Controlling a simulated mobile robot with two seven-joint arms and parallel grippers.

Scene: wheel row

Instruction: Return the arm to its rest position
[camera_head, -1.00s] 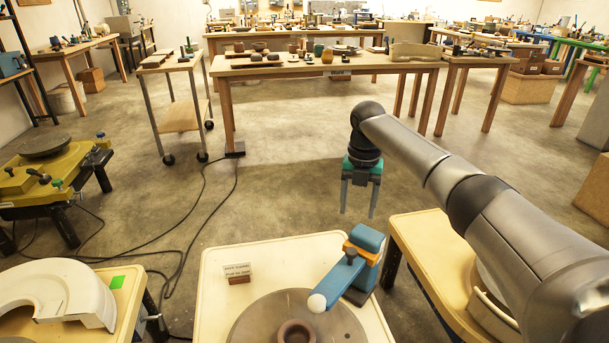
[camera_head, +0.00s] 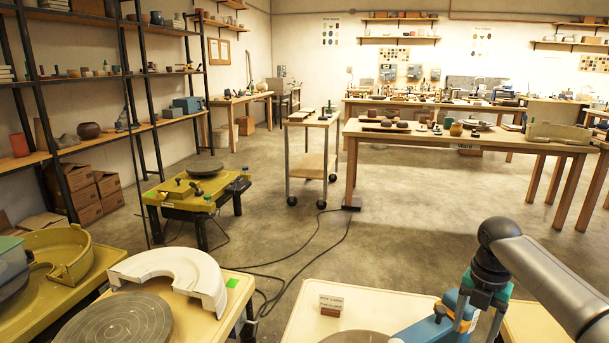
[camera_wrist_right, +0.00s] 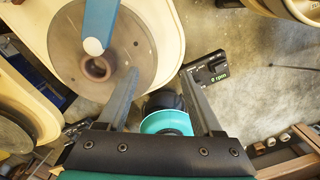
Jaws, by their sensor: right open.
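My right arm enters the head view from the right. Its gripper (camera_head: 480,316) points down beside the blue lever arm (camera_head: 430,327) of the nearest wheel. In the right wrist view the gripper (camera_wrist_right: 158,80) has its fingers wide apart. A teal round thing (camera_wrist_right: 166,123) shows between the fingers; I cannot tell its distance. The blue lever (camera_wrist_right: 99,18) with its white ball tip (camera_wrist_right: 93,46) is left of the fingers, over the wheel head (camera_wrist_right: 125,45) and a brown ring (camera_wrist_right: 97,68). My left gripper is not in view.
A black control box (camera_wrist_right: 207,72) reading 0 rpm is right of the fingers. A white splash pan (camera_head: 180,268) stands on the wheel to the left. A long worktable (camera_head: 480,140) with pots is behind. The middle floor (camera_head: 400,220) is clear.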

